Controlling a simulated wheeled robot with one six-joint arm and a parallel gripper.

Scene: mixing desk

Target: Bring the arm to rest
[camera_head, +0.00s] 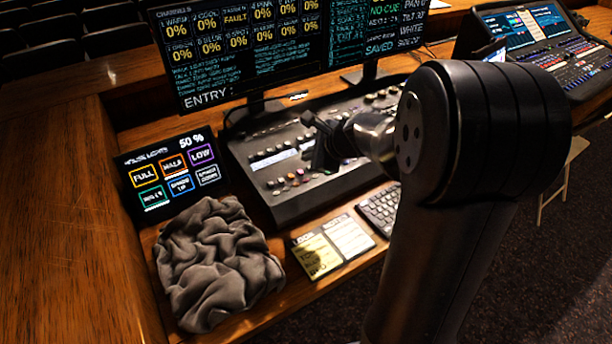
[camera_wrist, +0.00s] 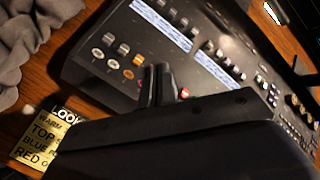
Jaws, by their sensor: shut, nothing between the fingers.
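My gripper (camera_head: 318,142) hangs over the mixing console (camera_head: 300,200) in the head view, apart from the arm's large dark joint at the right. In the wrist view my gripper's fingertips (camera_wrist: 165,84) are together with nothing between them, in front of the console's knobs and buttons (camera_wrist: 118,58). I cannot tell exactly how high the fingertips are above the console. My arm hides the right part of the console in the head view.
A crumpled grey cloth (camera_head: 215,262) lies left of the console. A touch panel (camera_head: 172,172) stands behind it. Note cards (camera_head: 333,246) and a keyboard (camera_head: 380,208) lie in front. Monitors (camera_head: 250,50) rise behind. A second console (camera_head: 548,45) stands at the right.

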